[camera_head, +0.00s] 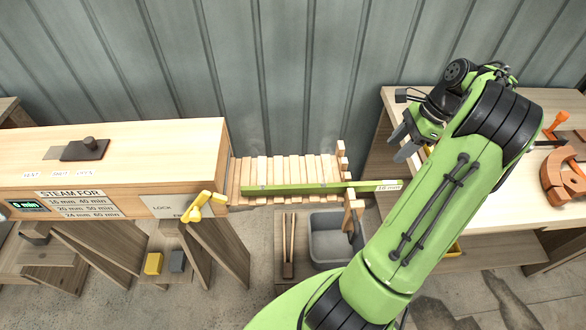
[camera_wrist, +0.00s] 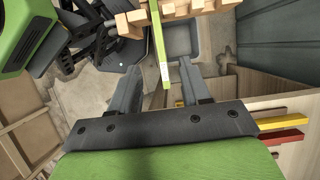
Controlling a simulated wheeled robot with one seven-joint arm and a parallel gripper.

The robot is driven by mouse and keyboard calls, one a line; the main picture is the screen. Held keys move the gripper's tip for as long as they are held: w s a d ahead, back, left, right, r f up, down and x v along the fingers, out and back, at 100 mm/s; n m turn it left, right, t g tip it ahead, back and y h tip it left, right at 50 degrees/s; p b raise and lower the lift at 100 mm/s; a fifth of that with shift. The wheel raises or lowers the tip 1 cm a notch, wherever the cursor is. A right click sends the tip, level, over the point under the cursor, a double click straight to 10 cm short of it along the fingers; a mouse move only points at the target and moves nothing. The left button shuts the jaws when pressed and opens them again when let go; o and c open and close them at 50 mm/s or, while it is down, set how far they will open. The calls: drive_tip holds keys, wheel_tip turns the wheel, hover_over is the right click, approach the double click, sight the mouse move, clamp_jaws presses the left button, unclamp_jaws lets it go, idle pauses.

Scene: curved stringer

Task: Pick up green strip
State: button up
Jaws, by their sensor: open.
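The green strip (camera_head: 320,187) lies across a row of wooden slats, its right end with a white label sticking out past them. In the wrist view the strip (camera_wrist: 158,40) runs down the picture, and its labelled end appears between my two fingers. My gripper (camera_head: 401,143) is open and empty, near and apparently above the labelled end. In the wrist view my gripper (camera_wrist: 161,70) has its fingers spread on either side of the strip. I cannot tell the exact height gap between them.
A wooden steam box (camera_head: 120,150) stands at the left, with a yellow latch (camera_head: 204,205) at its right end. A grey bin (camera_head: 328,246) sits below the slats. A workbench (camera_head: 530,210) with an orange clamp (camera_head: 565,175) is at the right. A corrugated wall (camera_head: 290,70) closes the back.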

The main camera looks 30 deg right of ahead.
sight(367, 183)
drive_tip(key=b+x, duration=0.2)
drive_tip(key=x, duration=0.3)
drive_tip(key=b+x, duration=0.2)
drive_tip(key=x, duration=0.3)
drive_tip(key=b+x, duration=0.2)
drive_tip(key=x, duration=0.3)
drive_tip(key=shift+s+d+f+b, duration=0.1)
drive_tip(key=shift+s+f+b, duration=0.1)
drive_tip(key=shift+f+b, duration=0.15)
drive_tip(key=shift+f+p, duration=0.2)
drive_tip(key=shift+p, duration=0.15)
clamp_jaws()
